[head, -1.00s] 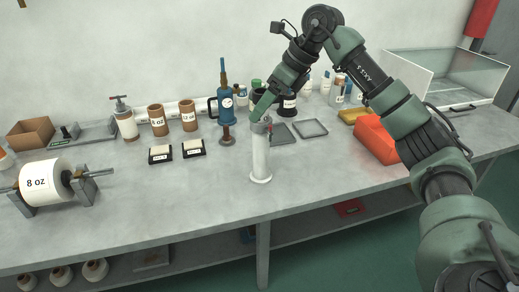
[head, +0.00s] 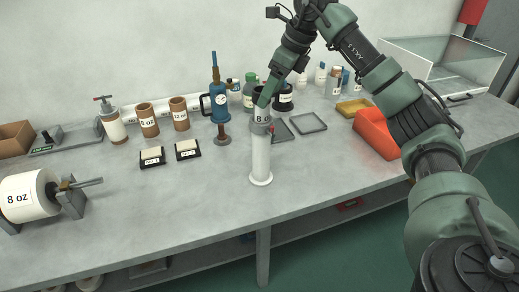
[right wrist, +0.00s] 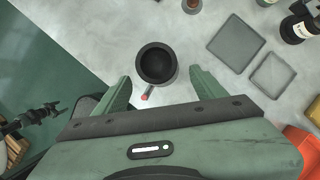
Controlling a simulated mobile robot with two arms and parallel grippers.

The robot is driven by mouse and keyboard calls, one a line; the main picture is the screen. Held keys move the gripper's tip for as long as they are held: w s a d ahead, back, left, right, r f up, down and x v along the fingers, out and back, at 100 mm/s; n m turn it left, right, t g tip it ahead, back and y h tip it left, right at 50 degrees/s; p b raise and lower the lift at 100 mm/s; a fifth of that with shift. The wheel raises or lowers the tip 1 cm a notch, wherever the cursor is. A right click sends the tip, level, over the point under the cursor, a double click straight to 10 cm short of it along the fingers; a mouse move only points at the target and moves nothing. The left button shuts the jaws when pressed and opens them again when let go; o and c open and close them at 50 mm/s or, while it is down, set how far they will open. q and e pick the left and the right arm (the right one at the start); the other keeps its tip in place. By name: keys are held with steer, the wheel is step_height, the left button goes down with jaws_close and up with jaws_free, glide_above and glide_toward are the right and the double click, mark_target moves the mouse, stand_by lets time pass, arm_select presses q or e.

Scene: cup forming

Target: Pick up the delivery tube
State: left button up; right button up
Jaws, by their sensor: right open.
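The delivery tube (head: 261,158) appears to be the tall white cylinder with a grey collar marked "8 o…". It stands upright on a round foot near the middle of the grey bench. My right gripper (head: 265,99) is at the tube's top in the head view and partly overlaps it. In the right wrist view, the tube's dark round mouth (right wrist: 156,63) lies around the level of the fingertips, between the two spread green fingers of the open gripper (right wrist: 160,75). Grey bench shows beside each finger. My left gripper is not in view.
Flat grey trays (head: 308,123) lie right of the tube, with bottles (head: 250,93) behind. A blue-handled device (head: 217,103) and black-based blocks (head: 188,149) are to the left. A red-orange bin (head: 376,134) is at the right. The bench front (head: 180,210) is clear.

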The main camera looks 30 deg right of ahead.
steer(key=shift+w+a+f, duration=0.15)
steer(key=shift+a+f, duration=0.05)
steer(key=shift+f, duration=0.2)
steer(key=x, duration=0.1)
steer(key=p+x, duration=0.1)
steer(key=x, duration=0.1)
steer(key=shift+w+a+f+p, duration=0.2)
steer(key=shift+w+p, duration=0.1)
steer(key=shift+w, duration=0.05)
steer(key=shift+w+a+f, duration=0.1)
steer(key=shift+w+f, duration=0.1)
steer(key=shift+f, duration=0.3)
jaws_close()
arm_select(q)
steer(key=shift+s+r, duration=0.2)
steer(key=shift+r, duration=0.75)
arm_select(e)
steer(key=shift+r, duration=0.15)
